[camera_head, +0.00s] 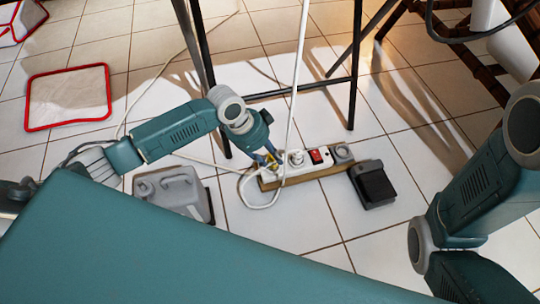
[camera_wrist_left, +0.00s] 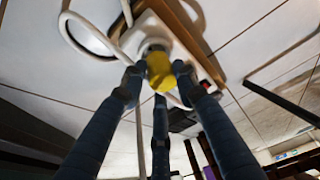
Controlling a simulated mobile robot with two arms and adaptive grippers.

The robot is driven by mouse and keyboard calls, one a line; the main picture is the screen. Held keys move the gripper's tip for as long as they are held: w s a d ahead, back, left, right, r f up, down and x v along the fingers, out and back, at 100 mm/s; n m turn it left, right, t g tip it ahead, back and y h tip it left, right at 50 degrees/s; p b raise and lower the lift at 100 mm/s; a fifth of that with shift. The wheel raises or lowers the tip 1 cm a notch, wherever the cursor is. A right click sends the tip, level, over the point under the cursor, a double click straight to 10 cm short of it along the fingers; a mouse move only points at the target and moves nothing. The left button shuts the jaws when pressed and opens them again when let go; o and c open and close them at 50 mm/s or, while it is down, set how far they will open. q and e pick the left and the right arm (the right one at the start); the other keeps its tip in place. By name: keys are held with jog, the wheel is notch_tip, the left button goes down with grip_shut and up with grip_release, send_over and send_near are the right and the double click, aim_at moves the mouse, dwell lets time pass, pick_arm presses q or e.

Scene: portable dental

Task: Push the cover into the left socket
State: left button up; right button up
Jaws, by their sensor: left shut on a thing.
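The white power strip (camera_head: 308,164) lies on a wooden board on the floor, with a red switch (camera_head: 316,156) near its right part. A white plug sits in its middle, and its left end is partly hidden by my left gripper (camera_head: 270,158). My left gripper points down at that left end. In the left wrist view its three fingers (camera_wrist_left: 157,85) are closed around a yellow cover (camera_wrist_left: 160,72). The cover is at the strip's left socket area; I cannot tell how deep it sits. My right gripper is out of view.
A white cable (camera_head: 262,205) loops left of the strip. A black box (camera_head: 373,185) stands to its right, a grey case (camera_head: 172,192) to the left. Dark table legs (camera_head: 356,70) stand behind. A red-rimmed tray (camera_head: 68,97) lies far left.

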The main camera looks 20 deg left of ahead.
pick_arm(q)
jog(key=shift+f+b, duration=0.4)
jog(key=shift+f, duration=0.6)
dwell(0.3)
jog(key=o, duration=1)
jog(key=shift+a+r, duration=0.2)
jog(key=shift+r, duration=0.35)
jog(key=v, duration=1.1)
jog(key=shift+s, duration=0.15)
jog(key=shift+f, duration=0.1)
